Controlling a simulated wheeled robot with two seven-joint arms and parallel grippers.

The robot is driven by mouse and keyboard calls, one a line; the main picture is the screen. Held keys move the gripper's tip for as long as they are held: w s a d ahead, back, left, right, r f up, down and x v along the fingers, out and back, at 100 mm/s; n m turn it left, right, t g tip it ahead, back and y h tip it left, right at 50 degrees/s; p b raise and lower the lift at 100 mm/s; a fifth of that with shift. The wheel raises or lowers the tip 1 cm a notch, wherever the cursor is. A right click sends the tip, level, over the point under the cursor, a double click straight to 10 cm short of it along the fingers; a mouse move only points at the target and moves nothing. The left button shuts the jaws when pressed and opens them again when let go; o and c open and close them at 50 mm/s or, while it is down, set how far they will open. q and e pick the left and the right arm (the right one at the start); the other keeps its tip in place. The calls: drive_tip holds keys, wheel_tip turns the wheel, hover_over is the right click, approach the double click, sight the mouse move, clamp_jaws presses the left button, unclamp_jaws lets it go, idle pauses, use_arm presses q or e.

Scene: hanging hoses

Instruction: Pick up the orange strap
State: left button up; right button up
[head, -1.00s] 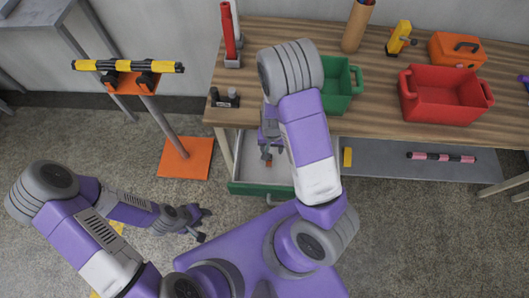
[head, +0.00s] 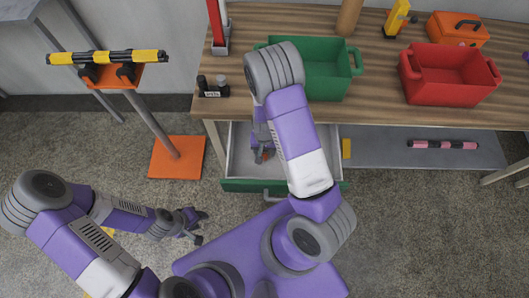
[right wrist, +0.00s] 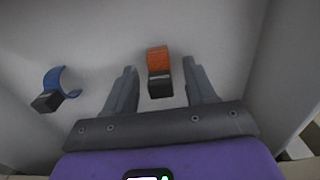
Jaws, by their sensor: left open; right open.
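The orange strap (right wrist: 158,60) lies on the floor of the open drawer (head: 235,186), its dark end toward my gripper. In the head view only a small orange bit (head: 265,156) of it shows beside my right gripper (head: 261,153). In the right wrist view my right gripper (right wrist: 160,72) is open, one finger on either side of the strap, with gaps on both sides. My left gripper (head: 196,225) is open and empty above the floor, left of the drawer.
A blue strap with a dark end (right wrist: 56,90) lies left of my right gripper in the drawer. The drawer walls are close around. Above, the wooden table (head: 380,115) holds a green bin (head: 325,85) and a red bin (head: 450,85). An orange-footed stand (head: 177,158) is at left.

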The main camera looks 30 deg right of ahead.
drive_tip(key=shift+f, duration=0.55)
drive_tip(key=shift+r, duration=0.1)
clamp_jaws()
drive_tip(key=shift+r, duration=0.1)
wheel_tip(320, 180, up, 18)
drive_tip(key=p, duration=0.7)
drive_tip(key=shift+p, duration=0.35)
